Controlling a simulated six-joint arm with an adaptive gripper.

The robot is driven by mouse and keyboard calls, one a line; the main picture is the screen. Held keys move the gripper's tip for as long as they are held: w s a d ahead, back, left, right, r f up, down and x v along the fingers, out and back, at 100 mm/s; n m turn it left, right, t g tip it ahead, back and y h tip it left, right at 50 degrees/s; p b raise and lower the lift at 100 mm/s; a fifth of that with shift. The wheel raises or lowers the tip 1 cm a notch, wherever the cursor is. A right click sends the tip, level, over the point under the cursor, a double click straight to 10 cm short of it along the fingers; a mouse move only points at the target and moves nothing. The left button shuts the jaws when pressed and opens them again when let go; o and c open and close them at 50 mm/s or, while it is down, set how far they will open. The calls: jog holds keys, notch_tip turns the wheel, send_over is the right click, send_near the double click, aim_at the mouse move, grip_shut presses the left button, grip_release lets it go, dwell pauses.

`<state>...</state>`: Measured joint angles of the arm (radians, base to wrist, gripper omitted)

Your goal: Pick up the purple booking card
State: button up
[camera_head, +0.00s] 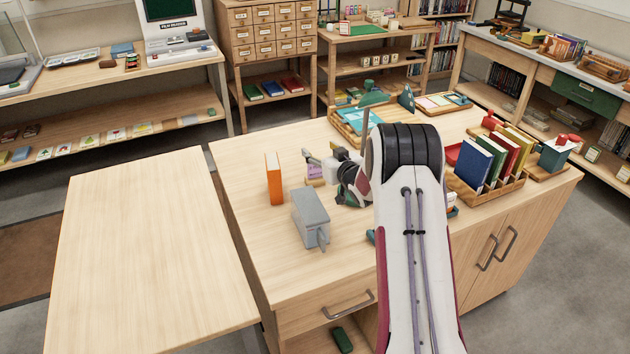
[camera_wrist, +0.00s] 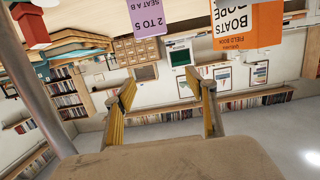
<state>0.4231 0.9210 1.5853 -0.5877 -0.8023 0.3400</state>
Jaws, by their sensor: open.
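The purple booking card (camera_wrist: 148,14) shows at the top edge of the wrist view, upside down, with lettering including "2 TO 5"; its upper part is cut off. In the head view the purple card (camera_head: 315,171) is small and stands low on the worktable, partly hidden by my gripper. My gripper (camera_wrist: 161,92) is open, with two yellow-padded fingers spread apart and nothing between them. In the head view my gripper (camera_head: 320,160) is just beside the card, left of my arm; its fingertips are too small to tell clearly.
An orange book (camera_head: 274,179) stands left of the card and also shows in the wrist view (camera_wrist: 247,25). A grey box with a handle (camera_head: 311,217) stands in front. A wooden rack (camera_head: 487,192) of books is to the right. The left table (camera_head: 150,250) is bare.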

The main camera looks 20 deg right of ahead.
aim_at(317, 180)
jog(key=shift+f, duration=0.25)
jog(key=shift+f, duration=1.65)
jog(key=shift+f, duration=0.1)
jog(key=shift+w+f, duration=0.15)
jog(key=shift+f, duration=1.6)
jog(key=shift+x, duration=1.35)
jog(key=shift+r, duration=0.1)
jog(key=c, duration=1.6)
